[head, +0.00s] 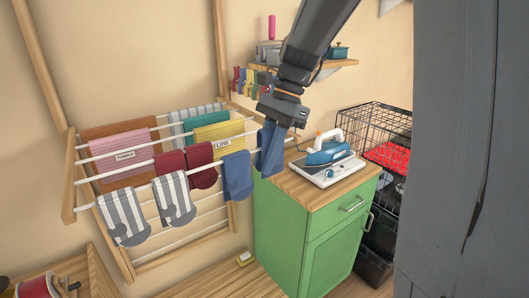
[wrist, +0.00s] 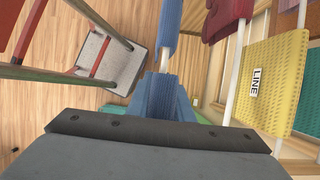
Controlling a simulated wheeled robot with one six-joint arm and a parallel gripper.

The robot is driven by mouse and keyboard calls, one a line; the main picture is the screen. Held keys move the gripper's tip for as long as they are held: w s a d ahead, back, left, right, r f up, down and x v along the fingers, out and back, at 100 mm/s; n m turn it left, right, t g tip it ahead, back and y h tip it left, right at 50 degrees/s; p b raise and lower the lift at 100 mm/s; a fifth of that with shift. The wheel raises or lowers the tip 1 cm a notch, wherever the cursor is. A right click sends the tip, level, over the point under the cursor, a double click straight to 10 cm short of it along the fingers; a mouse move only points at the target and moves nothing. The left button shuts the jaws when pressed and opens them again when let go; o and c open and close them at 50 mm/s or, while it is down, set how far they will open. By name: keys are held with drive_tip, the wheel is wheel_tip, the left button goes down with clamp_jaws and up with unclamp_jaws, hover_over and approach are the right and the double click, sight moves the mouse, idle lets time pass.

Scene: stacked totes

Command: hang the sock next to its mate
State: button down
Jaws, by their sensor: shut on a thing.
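My gripper (head: 277,112) is shut on a blue sock (head: 270,151), which hangs below it in two folds near the right end of the rack's front rod. The matching blue sock (head: 236,175) hangs over that front rod, just left of the held one. In the wrist view, the held sock (wrist: 160,98) fills the space ahead of my gripper, with the hanging mate (wrist: 169,25) beyond it and a short bare piece of rod (wrist: 163,60) between them. I cannot tell whether the held sock touches the rod. The fingertips are hidden by the sock.
The wooden drying rack (head: 70,180) also holds striped socks (head: 174,200), red socks (head: 201,165) and several towels. A green cabinet (head: 280,225) with an iron (head: 328,154) on top stands close on the right. A shelf (head: 340,64) is above, behind my arm.

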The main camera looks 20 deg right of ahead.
drive_tip(key=shift+f+b, duration=0.5)
drive_tip(key=shift+f, duration=1.2)
drive_tip(key=c, duration=1.5)
unclamp_jaws()
